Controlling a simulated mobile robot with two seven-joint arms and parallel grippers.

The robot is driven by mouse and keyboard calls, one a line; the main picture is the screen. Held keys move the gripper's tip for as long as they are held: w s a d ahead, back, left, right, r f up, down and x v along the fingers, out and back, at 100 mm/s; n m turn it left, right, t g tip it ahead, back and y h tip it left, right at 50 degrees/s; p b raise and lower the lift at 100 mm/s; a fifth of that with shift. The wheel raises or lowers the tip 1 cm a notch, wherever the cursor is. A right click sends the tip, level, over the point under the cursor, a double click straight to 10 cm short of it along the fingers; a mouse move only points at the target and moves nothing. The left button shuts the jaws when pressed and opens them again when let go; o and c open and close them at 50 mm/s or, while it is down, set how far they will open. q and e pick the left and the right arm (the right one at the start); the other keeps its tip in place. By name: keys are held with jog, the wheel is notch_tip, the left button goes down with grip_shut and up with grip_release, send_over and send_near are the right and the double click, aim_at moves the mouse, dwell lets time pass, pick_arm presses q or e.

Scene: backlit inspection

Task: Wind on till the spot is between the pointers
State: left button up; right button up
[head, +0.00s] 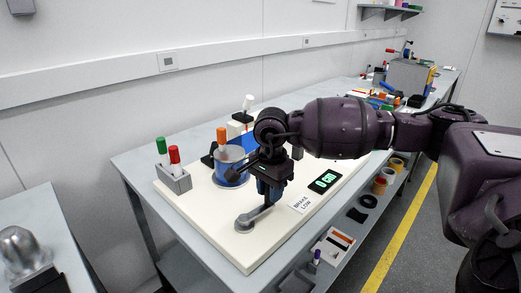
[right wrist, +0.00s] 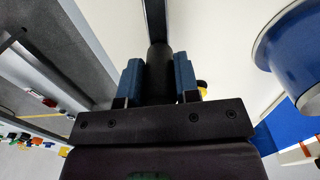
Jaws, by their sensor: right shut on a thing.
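My right gripper (head: 268,190) points down over the cream board (head: 222,232) and is shut on the dark upright handle (right wrist: 158,70) of a crank. The blue finger pads sit on either side of the handle. The grey crank arm (head: 258,214) runs left and forward to its round hub (head: 243,225) on the board. A blue spool (head: 228,168) stands behind the crank, and its rim shows in the right wrist view (right wrist: 296,45). A display (head: 325,182) reads 0 cm. I cannot make out the spot or the pointers; my right arm covers part of the board. My left gripper is not in view.
A grey holder (head: 174,181) with green and red markers stands at the board's left end. A "BRAKE LOW" card (head: 300,204) lies right of the crank. Tools crowd the bench's far end. A metal dome (head: 20,248) sits on the side table at left.

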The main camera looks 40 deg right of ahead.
jog(key=shift+s+r, duration=0.25)
jog(key=shift+s, duration=0.05)
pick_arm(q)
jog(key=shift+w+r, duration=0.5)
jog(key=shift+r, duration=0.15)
pick_arm(e)
jog(key=shift+f, duration=0.1)
jog(key=shift+s+p, duration=0.3)
jog(key=shift+s, duration=0.35)
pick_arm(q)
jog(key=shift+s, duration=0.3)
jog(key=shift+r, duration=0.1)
pick_arm(e)
jog(key=shift+a, duration=0.1)
